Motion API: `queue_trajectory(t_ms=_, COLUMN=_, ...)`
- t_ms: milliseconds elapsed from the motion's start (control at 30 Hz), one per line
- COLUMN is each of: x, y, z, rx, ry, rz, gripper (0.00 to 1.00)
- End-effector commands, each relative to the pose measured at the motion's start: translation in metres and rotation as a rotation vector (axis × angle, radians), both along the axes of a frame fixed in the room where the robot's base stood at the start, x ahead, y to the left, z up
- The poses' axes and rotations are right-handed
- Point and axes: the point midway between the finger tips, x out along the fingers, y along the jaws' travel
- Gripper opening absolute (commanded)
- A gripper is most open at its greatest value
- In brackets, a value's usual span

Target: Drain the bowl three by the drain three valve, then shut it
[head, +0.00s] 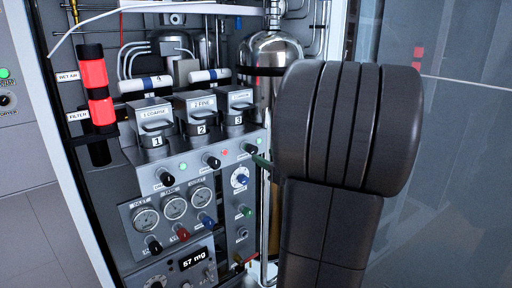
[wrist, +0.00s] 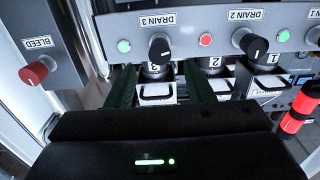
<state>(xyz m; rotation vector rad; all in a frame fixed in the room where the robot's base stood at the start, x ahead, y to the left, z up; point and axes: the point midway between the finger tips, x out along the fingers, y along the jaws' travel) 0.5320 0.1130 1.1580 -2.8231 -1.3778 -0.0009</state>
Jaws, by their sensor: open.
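The drain three valve is a black knob (wrist: 160,48) under a DRAIN 3 label in the wrist view, where the panel appears upside down. A green lamp (wrist: 124,46) is lit beside it. In the head view the knob (head: 249,148) is near my green fingertip, partly hidden. Contact cannot be told.
The drain two knob (wrist: 250,45) sits beside a red lamp (wrist: 205,40). A red BLEED knob (wrist: 34,72) is at the left. Gauges (head: 174,207) and a 57 mg display (head: 194,259) lie below the valves. A red column (head: 97,88) stands at the left.

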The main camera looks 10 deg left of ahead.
Motion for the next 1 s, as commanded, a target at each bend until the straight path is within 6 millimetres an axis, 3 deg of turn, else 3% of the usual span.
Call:
queue_trajectory(t_ms=100, x=0.014, y=0.019, z=0.002, rx=0.000, ry=0.002, rz=0.004, gripper=0.48)
queue_trajectory(t_ms=300, x=0.029, y=0.038, z=0.002, rx=0.001, ry=0.001, rz=0.002, gripper=0.48)
queue_trajectory(t_ms=700, x=0.034, y=0.044, z=0.000, rx=-0.001, ry=0.001, rz=0.000, gripper=0.48)
queue_trajectory(t_ms=933, x=0.034, y=0.043, z=0.000, rx=0.000, ry=0.000, rz=0.000, gripper=0.05)
queue_trajectory(t_ms=1000, x=0.034, y=0.043, z=0.000, rx=0.000, ry=0.000, rz=0.000, gripper=0.03)
